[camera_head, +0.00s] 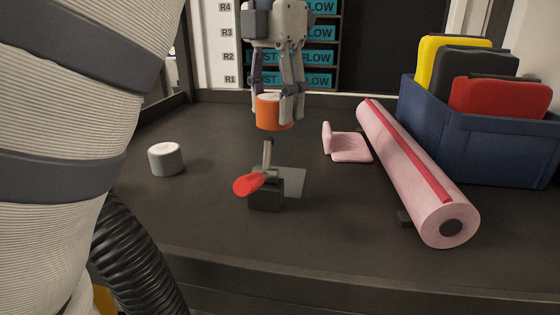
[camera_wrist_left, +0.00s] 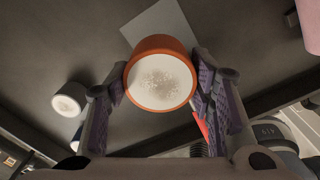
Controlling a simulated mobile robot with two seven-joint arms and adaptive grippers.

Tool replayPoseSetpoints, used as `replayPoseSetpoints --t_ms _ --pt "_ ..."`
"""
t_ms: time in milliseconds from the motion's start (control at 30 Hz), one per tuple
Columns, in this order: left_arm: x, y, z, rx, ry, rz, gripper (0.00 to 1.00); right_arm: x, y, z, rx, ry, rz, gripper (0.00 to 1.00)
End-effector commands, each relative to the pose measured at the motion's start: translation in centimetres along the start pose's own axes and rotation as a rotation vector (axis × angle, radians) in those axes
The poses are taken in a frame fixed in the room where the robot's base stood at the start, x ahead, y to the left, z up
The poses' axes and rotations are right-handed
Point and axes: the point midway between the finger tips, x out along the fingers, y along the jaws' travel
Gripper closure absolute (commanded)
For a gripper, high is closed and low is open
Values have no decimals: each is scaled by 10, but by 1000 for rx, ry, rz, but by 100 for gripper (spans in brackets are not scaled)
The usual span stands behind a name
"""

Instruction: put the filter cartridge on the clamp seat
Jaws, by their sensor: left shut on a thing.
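The filter cartridge, an orange cylinder with a pale speckled top (camera_head: 272,112), is held upright above the bench. In the left wrist view the cartridge (camera_wrist_left: 160,78) sits between both fingers. My left gripper (camera_head: 279,105) is shut on it, pointing down. The clamp, a dark block (camera_head: 266,195) with a red-tipped lever (camera_head: 249,185), stands on the bench below and nearer the camera. A flat grey plate (camera_head: 291,181) lies beside and behind the block; it also shows in the left wrist view (camera_wrist_left: 155,24). The cartridge is apart from both. My right gripper is out of view.
A grey-white short cylinder (camera_head: 166,159) stands on the left of the bench. A pink roll (camera_head: 415,170) and a pink angled piece (camera_head: 350,147) lie right of the clamp. A blue bin (camera_head: 480,147) with colored items stands at right. Labelled shelves are behind.

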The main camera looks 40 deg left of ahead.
Motion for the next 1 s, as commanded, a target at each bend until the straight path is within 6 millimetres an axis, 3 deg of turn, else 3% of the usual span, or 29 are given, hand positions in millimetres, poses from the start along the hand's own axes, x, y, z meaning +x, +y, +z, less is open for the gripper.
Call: replayPoseSetpoints --t_ms 200,367,533,933,967,1000 --pt "45 0 -1 -1 0 0 82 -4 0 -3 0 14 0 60" --pt "63 0 0 1 -1 0 82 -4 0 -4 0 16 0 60" --pt "94 0 -1 0 0 0 82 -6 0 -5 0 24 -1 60" --pt "104 0 0 1 0 0 82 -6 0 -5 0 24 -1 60" --pt "105 0 0 1 0 -1 49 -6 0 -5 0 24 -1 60" --pt "105 0 0 1 0 -1 40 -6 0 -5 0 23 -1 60"
